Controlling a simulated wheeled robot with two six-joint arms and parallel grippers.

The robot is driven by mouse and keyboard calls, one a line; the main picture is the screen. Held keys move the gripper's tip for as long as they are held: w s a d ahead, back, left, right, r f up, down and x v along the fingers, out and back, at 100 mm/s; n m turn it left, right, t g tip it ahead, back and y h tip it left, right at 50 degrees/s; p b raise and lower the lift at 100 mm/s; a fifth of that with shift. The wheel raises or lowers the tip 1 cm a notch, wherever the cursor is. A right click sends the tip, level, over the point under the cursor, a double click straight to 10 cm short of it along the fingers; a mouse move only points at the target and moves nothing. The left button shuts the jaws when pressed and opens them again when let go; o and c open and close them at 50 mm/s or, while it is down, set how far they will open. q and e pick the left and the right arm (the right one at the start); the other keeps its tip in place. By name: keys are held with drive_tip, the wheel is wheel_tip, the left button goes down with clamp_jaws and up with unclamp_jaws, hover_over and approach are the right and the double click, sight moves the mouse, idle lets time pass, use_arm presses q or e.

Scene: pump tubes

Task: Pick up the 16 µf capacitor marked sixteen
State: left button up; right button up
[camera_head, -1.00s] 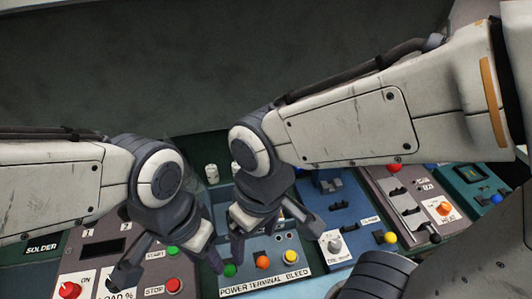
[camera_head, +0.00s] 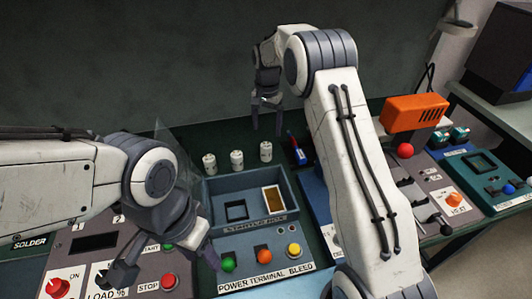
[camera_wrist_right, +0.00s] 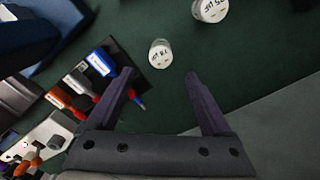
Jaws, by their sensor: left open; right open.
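Three white capacitors stand in a row on the dark green bench behind the storage box: left (camera_head: 209,163), middle (camera_head: 236,159) and right (camera_head: 266,151). Their markings are too small to read here. My right gripper (camera_head: 267,122) is open and empty, fingers pointing down, just above and behind the right capacitor. In the right wrist view, one white capacitor (camera_wrist_right: 160,53) shows ahead of the gap between my open fingers (camera_wrist_right: 160,85), not touching them. Another capacitor (camera_wrist_right: 210,10) is at the top edge. Their markings appear upside down and unclear. My left gripper (camera_head: 167,266) is open over the control panels.
A blue storage box (camera_head: 205,200) with compartments sits in front of the capacitors. The power terminal panel (camera_head: 250,284) is nearer. Screwdriver-like tools (camera_wrist_right: 75,90) lie beside the near capacitor. An orange box (camera_head: 413,113) stands to the right.

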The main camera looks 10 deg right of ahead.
sight(266, 145)
wheel_tip(266, 145, down, 3)
drive_tip(key=shift+f, duration=0.2)
drive_tip(key=shift+f+p, duration=0.8)
drive_tip(key=shift+f, duration=1.9)
drive_tip(key=c, duration=1.3)
clamp_jaws()
drive_tip(key=shift+r, duration=0.15)
